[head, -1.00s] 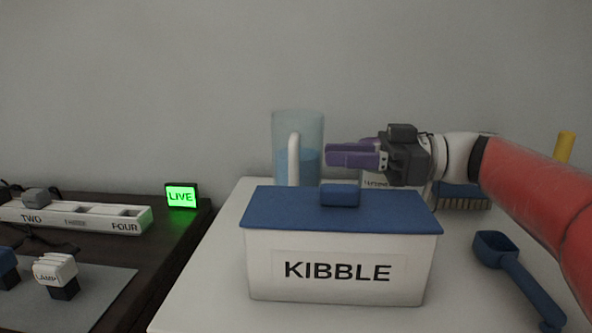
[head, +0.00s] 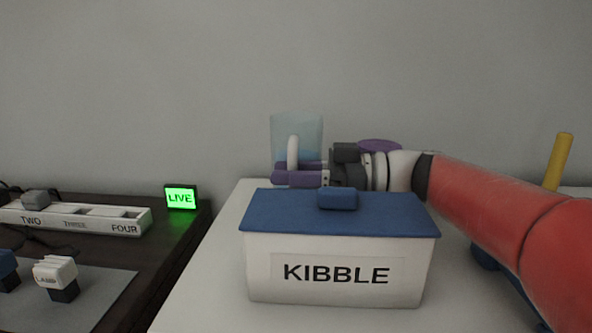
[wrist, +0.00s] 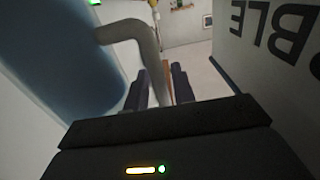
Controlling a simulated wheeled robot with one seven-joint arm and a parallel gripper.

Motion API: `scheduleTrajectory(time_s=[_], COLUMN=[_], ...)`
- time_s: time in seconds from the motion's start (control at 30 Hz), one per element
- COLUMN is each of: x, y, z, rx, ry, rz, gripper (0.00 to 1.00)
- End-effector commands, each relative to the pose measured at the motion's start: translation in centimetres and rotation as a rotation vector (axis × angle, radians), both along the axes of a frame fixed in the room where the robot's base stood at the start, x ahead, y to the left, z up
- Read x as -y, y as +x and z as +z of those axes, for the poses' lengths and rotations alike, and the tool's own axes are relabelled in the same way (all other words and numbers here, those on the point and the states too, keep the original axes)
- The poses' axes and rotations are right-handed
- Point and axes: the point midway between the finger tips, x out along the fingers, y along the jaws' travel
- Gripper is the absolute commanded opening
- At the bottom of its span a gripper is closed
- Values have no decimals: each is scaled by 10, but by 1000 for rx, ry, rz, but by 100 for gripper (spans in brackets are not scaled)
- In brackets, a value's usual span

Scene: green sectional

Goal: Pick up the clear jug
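The clear jug (head: 309,140), a bluish see-through vessel with a pale handle (head: 293,150), stands upright behind the kibble box near the wall. In the wrist view the jug (wrist: 60,60) fills the left side, and its handle (wrist: 152,62) curves down between my two fingers. My gripper (head: 298,173) lies level across the jug's front, its purple fingers hiding the lower handle. In the wrist view my gripper (wrist: 160,85) has its fingers apart, one each side of the handle. A small gap seems to show on the right; contact is unclear.
The white kibble box (head: 335,275) with a blue lid (head: 275,211) stands close in front of my gripper. A lit LIVE sign (head: 181,197) and a power strip (head: 75,216) are on the dark table at left. A yellow handle (head: 558,160) rises behind my arm.

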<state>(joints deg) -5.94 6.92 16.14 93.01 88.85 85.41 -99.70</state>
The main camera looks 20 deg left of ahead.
Motion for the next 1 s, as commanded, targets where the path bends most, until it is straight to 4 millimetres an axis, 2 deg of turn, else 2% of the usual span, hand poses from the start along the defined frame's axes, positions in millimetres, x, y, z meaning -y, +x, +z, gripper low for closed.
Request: scheduleTrajectory(time_s=[0.03, 0.23, 0.73, 0.87, 1.0], x=[0, 0, 1, 1, 1], y=[0, 0, 0, 0, 0], z=[0, 0, 4, 17, 45], rx=[0, 0, 4, 6, 8], ry=[0, 0, 2, 3, 4], rz=[0, -1, -1, -1, -1], gripper=[25, 0, 0, 0, 0])
